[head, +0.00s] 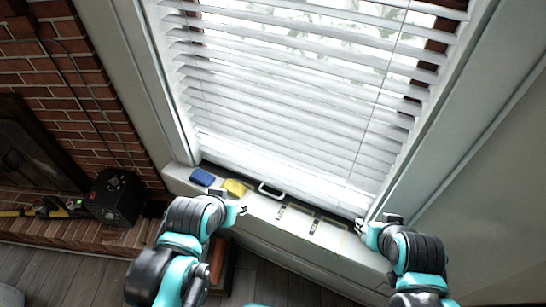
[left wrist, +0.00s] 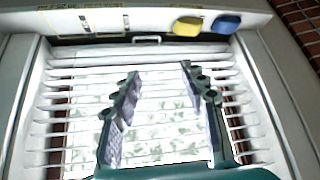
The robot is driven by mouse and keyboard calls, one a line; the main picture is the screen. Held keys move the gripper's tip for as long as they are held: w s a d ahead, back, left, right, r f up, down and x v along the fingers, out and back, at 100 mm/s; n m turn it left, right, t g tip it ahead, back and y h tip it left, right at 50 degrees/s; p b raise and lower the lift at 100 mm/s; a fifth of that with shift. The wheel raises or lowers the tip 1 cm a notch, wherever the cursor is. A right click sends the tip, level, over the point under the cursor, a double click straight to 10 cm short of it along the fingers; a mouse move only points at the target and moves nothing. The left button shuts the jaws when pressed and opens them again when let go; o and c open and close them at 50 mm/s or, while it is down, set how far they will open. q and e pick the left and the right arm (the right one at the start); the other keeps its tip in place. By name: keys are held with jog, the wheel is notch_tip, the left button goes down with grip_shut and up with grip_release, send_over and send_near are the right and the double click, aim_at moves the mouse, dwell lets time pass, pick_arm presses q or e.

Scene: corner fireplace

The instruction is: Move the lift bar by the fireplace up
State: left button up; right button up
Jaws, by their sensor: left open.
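The white window blind (head: 300,90) hangs lowered, its slats spread over the window. Its bottom bar (head: 300,184) is close above the sill; it also shows near the top of the left wrist view (left wrist: 95,50). A small white handle (head: 271,191) is at the sill, below the bar. It also shows in the left wrist view (left wrist: 146,40). My left gripper (head: 241,209) is in front of the sill, left of the handle. In the left wrist view its fingers (left wrist: 157,75) are apart and empty. My right gripper (head: 377,222) is by the sill's right end; its jaws are unclear.
A yellow item (head: 235,187) and a blue item (head: 202,177) lie on the left of the sill (head: 255,215). Flat dark-edged pieces (head: 297,211) lie right of the handle. The brick fireplace wall (head: 70,80) and a black box (head: 115,197) are at left.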

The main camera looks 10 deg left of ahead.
pick_arm(q)
jog(key=shift+w, duration=0.1)
jog(key=shift+c, duration=1.4)
jog(key=n+g+b, duration=0.5)
jog(key=n, duration=1)
send_over(270, 194)
jog(key=s, duration=0.2)
notch_tip(270, 194, down, 22)
jog(key=shift+h, duration=0.3)
jog(key=f, duration=0.2)
jog(key=w+f+b, duration=0.1)
jog(key=f, duration=0.1)
jog(key=f+b, duration=0.1)
jog(key=f, duration=0.1)
jog(key=shift+w+f, duration=0.25)
jog(key=shift+w, duration=0.05)
grip_shut()
